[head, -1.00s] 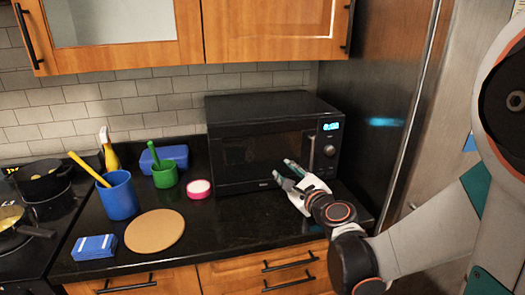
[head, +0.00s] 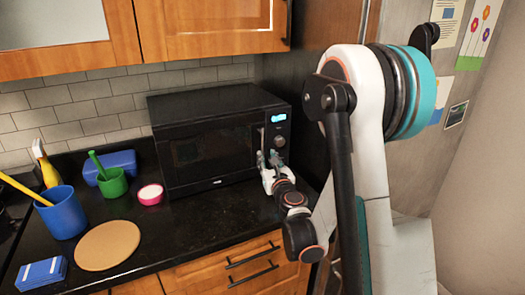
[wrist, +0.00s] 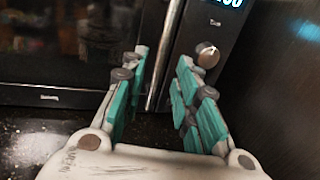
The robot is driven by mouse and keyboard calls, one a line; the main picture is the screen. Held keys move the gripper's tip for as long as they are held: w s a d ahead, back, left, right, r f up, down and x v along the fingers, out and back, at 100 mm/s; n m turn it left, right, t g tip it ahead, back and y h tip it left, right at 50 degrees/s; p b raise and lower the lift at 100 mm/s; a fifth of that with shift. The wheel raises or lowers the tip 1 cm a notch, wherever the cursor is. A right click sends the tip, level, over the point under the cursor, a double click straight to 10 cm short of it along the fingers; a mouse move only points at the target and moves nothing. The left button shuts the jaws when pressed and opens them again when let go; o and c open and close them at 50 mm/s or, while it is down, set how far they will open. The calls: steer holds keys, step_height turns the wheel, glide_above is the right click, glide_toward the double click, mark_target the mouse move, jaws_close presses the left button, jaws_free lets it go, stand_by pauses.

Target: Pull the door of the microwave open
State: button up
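The black microwave (head: 205,150) stands on the dark counter, its door (head: 208,158) shut flush with the front. A vertical silver handle (wrist: 165,55) runs along the door's right edge, next to the control panel with a round knob (wrist: 207,54) and a lit blue display (head: 279,118). My gripper (head: 268,160) is at the lower right of the microwave front. In the wrist view my gripper (wrist: 160,85) is open, with its teal fingers on either side of the handle's lower end. Whether a finger touches the handle is unclear.
A tall dark fridge side stands close right of the microwave.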

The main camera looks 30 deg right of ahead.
mark_target(263, 151)
steer(key=w, duration=0.3)
steer(key=w+d+b, duration=0.1)
steer(key=w, duration=0.2)
steer(key=shift+w+d, duration=0.2)
steer(key=shift+w, duration=0.15)
jaws_close()
